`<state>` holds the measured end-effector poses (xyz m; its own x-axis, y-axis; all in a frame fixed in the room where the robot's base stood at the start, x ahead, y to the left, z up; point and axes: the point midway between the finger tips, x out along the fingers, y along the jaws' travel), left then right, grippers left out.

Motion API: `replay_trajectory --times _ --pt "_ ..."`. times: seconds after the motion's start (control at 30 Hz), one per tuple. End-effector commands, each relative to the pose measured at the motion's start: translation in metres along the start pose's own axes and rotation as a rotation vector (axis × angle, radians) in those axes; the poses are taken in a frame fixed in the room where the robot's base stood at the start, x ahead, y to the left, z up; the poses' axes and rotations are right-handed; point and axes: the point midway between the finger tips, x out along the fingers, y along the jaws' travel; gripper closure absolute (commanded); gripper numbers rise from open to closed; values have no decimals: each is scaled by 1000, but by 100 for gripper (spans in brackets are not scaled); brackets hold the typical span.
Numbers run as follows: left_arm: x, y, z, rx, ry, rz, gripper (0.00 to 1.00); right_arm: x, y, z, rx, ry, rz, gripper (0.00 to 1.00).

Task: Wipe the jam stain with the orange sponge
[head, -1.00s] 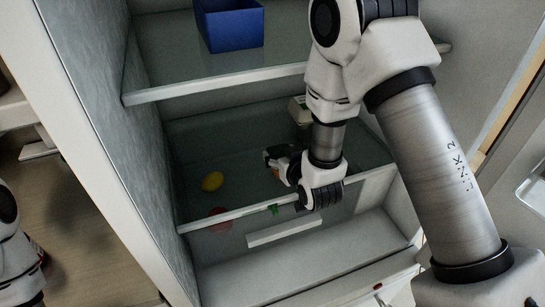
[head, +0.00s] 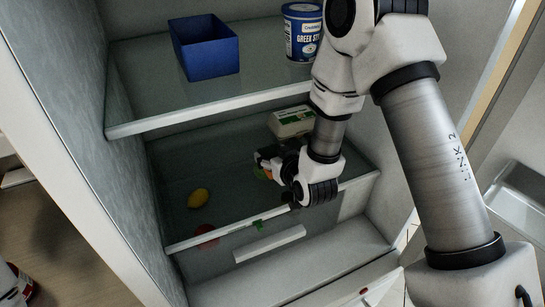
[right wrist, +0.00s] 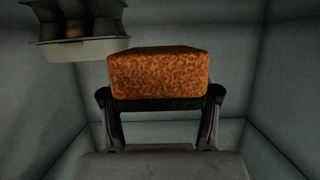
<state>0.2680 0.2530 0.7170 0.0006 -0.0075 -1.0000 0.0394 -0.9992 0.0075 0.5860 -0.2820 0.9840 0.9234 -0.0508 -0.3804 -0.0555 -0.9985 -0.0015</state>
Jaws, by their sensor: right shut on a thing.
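In the right wrist view my right gripper (right wrist: 160,104) is shut on the orange sponge (right wrist: 158,72), a rough block held across the fingertips. In the head view this gripper (head: 264,163) is inside the fridge, over the lower glass shelf (head: 180,160). Only a small orange patch shows by its fingers there; whether the sponge touches the shelf is unclear. I cannot make out the jam stain with certainty. A reddish round patch (head: 207,236) shows at the lower shelf's front edge, partly hidden by the edge strip. My left gripper is out of view.
A yellow lemon-like thing (head: 199,197) lies left of the gripper. An egg carton (head: 292,122) stands behind it, close to the sponge in the wrist view (right wrist: 80,45).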

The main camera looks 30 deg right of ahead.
Motion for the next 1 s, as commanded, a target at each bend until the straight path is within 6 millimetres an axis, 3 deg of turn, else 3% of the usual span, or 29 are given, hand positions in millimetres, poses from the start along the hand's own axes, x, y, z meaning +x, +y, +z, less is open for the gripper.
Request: replay_trajectory --times 0.1,0.43,0.7,1.0 --pt "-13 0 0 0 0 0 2 -6 0 -14 0 0 0 67" --pt "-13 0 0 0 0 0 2 -6 0 -16 0 0 0 67" --pt "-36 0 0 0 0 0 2 -17 0 -42 0 1 0 67" --pt "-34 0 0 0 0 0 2 -17 0 -41 0 0 0 67"
